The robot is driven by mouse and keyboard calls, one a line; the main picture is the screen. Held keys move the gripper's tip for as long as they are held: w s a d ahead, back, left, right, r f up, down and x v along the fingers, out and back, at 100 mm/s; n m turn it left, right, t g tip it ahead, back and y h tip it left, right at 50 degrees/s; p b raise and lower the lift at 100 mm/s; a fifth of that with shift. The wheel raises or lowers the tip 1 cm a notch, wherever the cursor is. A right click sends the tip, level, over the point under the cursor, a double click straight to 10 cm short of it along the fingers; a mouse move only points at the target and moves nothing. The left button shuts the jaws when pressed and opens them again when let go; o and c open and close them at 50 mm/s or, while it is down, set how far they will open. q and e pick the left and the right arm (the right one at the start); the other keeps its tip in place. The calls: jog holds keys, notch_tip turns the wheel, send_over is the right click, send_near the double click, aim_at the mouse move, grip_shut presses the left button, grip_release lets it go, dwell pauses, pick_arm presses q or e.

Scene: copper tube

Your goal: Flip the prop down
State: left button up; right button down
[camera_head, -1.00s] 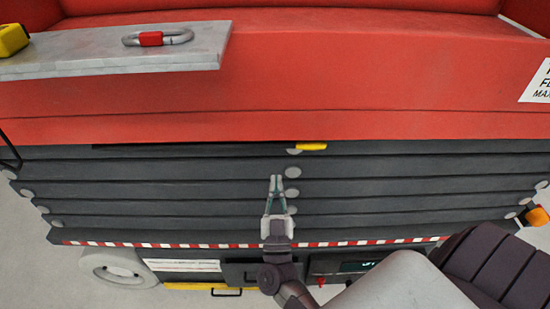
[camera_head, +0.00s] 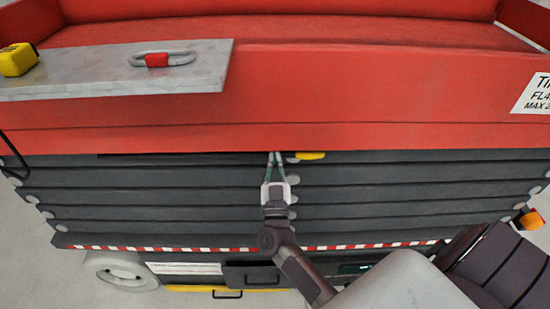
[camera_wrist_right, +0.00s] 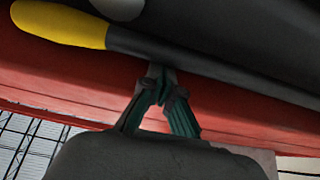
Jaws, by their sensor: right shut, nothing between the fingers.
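The prop is a dark bar with a yellow end (camera_head: 310,156), lying under the red platform's lower edge at the top of the grey slats. In the right wrist view its yellow grip (camera_wrist_right: 62,22) and dark shaft (camera_wrist_right: 205,68) run across the top. My right gripper (camera_head: 275,156) is shut and empty. Its tips are at the prop, just left of the yellow end in the head view. In the right wrist view the fingertips (camera_wrist_right: 160,78) meet at the shaft's near edge; I cannot tell whether they touch it. My left gripper is not in view.
A grey shelf (camera_head: 110,86) juts out at the upper left, with a carabiner (camera_head: 162,59) and a yellow item (camera_head: 18,59) on it. The red platform (camera_head: 350,90) overhangs the slats (camera_head: 400,194). An orange lamp (camera_head: 531,219) sits at the right corner.

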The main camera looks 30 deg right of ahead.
jog(key=f+m+b, duration=0.1)
jog(key=f+b, duration=0.3)
jog(key=f+m+g+h+b, duration=0.1)
jog(key=f+m+b, duration=0.1)
jog(key=f+b, duration=0.2)
jog(key=a+f+m+g+h+b, duration=0.1)
jog(key=f+b, duration=0.2)
jog(key=f, duration=0.1)
jog(key=shift+w+f+m+b, duration=0.3)
jog(key=shift+b, duration=0.1)
pick_arm(q)
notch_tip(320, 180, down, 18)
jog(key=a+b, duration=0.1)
jog(key=b, duration=0.4)
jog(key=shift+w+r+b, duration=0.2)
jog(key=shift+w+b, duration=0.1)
jog(key=shift+b, duration=0.05)
pick_arm(e)
notch_tip(320, 180, down, 7)
jog(key=w+a, duration=0.1)
jog(key=a, duration=0.1)
jog(key=shift+m+h, duration=0.3)
jog(key=shift+h, duration=0.1)
jog(key=shift+w+r, duration=0.1)
